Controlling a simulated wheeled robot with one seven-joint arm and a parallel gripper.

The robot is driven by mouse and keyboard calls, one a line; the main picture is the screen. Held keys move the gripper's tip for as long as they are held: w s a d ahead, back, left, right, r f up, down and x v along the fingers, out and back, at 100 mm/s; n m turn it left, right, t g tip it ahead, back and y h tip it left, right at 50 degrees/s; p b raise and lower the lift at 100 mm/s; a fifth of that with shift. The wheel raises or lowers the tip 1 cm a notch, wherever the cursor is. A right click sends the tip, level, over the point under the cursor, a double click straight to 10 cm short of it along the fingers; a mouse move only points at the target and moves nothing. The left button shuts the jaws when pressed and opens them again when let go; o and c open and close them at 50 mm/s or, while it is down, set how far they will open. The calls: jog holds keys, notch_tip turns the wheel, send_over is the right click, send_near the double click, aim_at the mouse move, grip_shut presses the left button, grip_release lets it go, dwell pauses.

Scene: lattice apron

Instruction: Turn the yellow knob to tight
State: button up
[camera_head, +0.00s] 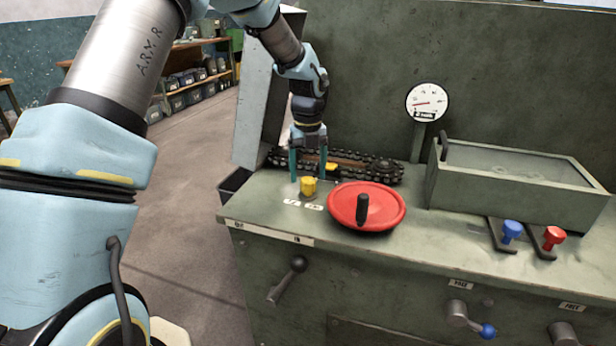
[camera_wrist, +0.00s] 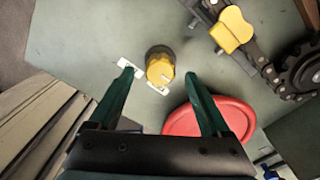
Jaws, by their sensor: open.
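The yellow knob (camera_head: 308,187) stands on the green bench top near its left end. In the wrist view the knob (camera_wrist: 160,68) has a pale pointer mark on its lower right side, with white label strips (camera_wrist: 133,70) beside it; their lettering is too small to read. My gripper (camera_head: 308,180) points down over the knob, fingers spread. In the wrist view my gripper (camera_wrist: 160,74) shows one finger on each side of the knob, with gaps on both sides. It is empty. Whether the fingertips are level with the knob is unclear.
A red handwheel (camera_head: 366,207) with a black handle sits close to the right of the knob. Behind lies a chain with sprockets (camera_head: 380,170) and a yellow piece (camera_wrist: 232,30). A gauge (camera_head: 427,102), a metal box (camera_head: 515,180) and blue and red levers (camera_head: 511,231) stand farther right.

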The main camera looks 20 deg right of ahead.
jog(key=shift+f, duration=1.25)
jog(key=shift+c, duration=0.4)
grip_shut()
